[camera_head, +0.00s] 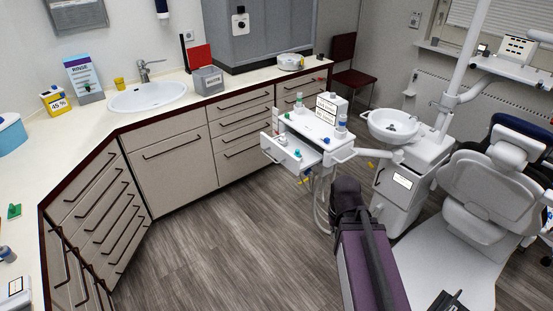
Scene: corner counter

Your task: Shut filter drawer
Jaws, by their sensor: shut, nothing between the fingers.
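A white cart (320,125) stands near the middle right of the head view. A white drawer (274,151) is pulled out from its left side and stands open, with small blue and green items inside. I take this as the filter drawer; no label on it can be read. Purple and dark links of my arm rise from the bottom edge, in front and to the right of the cart, apart from the drawer in the picture. My gripper cannot be made out.
A white basin unit (394,124) and a dental chair (487,185) stand right of the cart. Tubes hang below the cart. The counter (222,95) runs behind it, its drawers apparently shut. The wooden floor (225,240) left of the cart is clear.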

